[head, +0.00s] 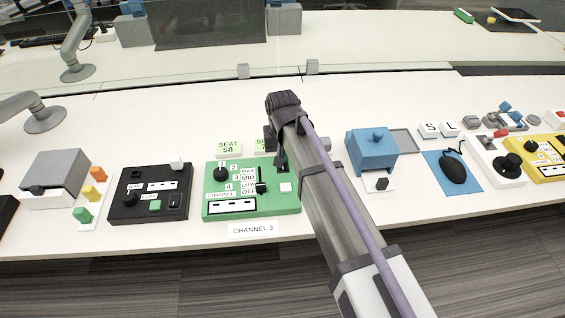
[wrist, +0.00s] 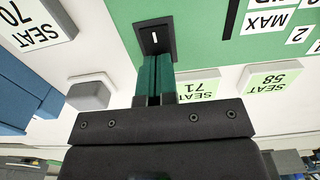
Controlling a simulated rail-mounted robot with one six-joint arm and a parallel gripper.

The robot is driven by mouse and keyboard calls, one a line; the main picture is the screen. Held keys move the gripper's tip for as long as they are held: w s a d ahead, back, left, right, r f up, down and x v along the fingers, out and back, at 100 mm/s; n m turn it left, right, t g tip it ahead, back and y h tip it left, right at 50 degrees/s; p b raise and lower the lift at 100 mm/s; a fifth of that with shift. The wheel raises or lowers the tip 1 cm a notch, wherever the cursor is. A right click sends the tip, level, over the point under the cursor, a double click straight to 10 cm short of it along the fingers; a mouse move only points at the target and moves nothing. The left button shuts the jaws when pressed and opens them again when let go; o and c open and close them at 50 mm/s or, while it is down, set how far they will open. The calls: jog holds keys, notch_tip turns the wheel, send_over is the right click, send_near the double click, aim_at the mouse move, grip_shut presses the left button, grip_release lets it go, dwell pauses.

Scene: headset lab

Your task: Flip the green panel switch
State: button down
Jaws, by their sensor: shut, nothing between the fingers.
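The green panel (head: 285,205) lies on the white bench, left of my arm in the head view. It carries a round black knob (head: 221,174), a black slider (head: 261,188) beside MAX, MID and LOW labels, and a white button (head: 285,187). In the wrist view the green panel (wrist: 215,35) fills the top, and its black switch (wrist: 154,36) with a white mark sits near the edge. My gripper (wrist: 156,58) is shut and empty, its tips at the lower edge of the switch plate. I cannot tell whether they touch. In the head view my gripper (head: 282,164) hides the panel's top right corner.
A black panel (head: 150,196) stands left of the green one. A blue box (head: 371,150) and a black mouse (head: 453,168) on a blue mat are to the right. SEAT cards (head: 228,148) lie behind the panel. The bench's front edge is close.

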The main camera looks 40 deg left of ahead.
notch_tip(320, 180, up, 7)
jog(key=p, duration=0.6)
jog(key=shift+f, duration=0.25)
jog(key=d+r+m+p, duration=0.2)
jog(key=d+m, duration=0.2)
jog(key=d, duration=2.2)
jog(key=d+r+m+p, duration=0.3)
jog(key=d+m, duration=0.1)
jog(key=d, duration=2.2)
jog(key=shift+d+r, duration=0.2)
jog(key=shift+r, duration=0.05)
jog(key=shift+w+a, duration=0.1)
jog(key=shift+w, duration=0.05)
